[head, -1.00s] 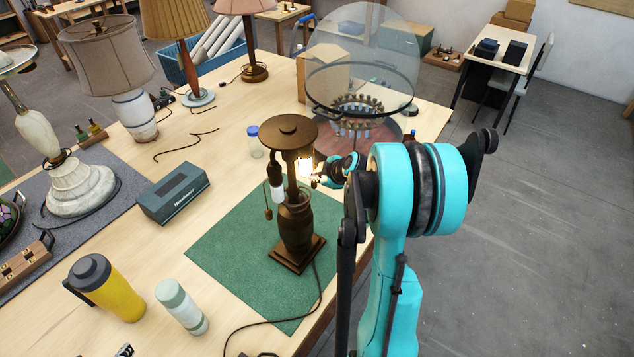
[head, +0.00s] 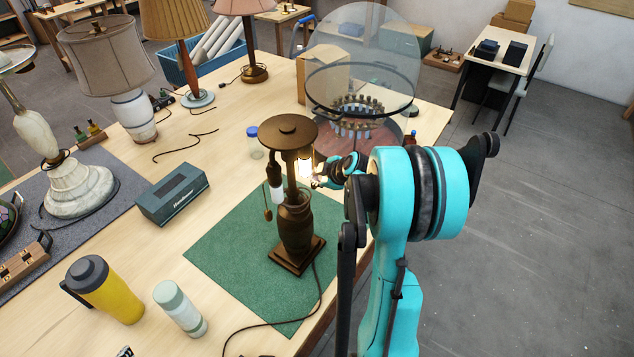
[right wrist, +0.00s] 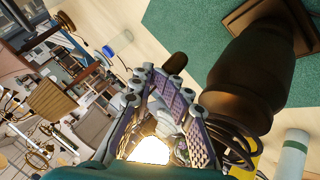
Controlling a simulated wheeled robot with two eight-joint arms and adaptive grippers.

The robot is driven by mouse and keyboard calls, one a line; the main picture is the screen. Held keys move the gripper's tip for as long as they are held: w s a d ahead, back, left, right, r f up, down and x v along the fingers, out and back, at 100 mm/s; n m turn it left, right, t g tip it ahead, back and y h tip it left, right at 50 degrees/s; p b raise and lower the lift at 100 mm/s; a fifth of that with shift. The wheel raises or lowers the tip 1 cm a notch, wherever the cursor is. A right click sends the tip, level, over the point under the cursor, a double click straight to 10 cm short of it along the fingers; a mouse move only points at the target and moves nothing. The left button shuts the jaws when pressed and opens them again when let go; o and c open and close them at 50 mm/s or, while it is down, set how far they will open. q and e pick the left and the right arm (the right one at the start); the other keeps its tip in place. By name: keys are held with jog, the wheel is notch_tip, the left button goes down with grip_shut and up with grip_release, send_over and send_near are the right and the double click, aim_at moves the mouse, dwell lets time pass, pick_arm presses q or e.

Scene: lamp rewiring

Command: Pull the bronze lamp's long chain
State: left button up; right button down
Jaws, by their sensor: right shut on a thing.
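The bronze lamp (head: 294,225) stands upright on a green mat (head: 225,244). Under its round cap hang a white unlit bulb (head: 277,192) on the left and a glowing bulb (head: 305,168) on the right. A thin chain with a bronze pull (head: 267,214) hangs free on the left. My right gripper (head: 318,181) is at the lamp's right side, beside the glowing bulb. In the right wrist view its fingers (right wrist: 172,92) are closed together, with a dark oval pull (right wrist: 176,66) just past their tips. The chain between the fingers is hidden. My left gripper is out of view.
A glass dome (head: 365,60) stands close behind my right arm. A grey-green box (head: 173,193), yellow flask (head: 105,290) and pale bottle (head: 180,308) stand left of the mat. A blue-capped jar (head: 254,143) stands behind the lamp. The lamp's cord (head: 318,290) runs forward.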

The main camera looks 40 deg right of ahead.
jog(key=shift+r+p, duration=2.05)
jog(key=shift+r, duration=1.1)
jog(key=shift+f, duration=0.1)
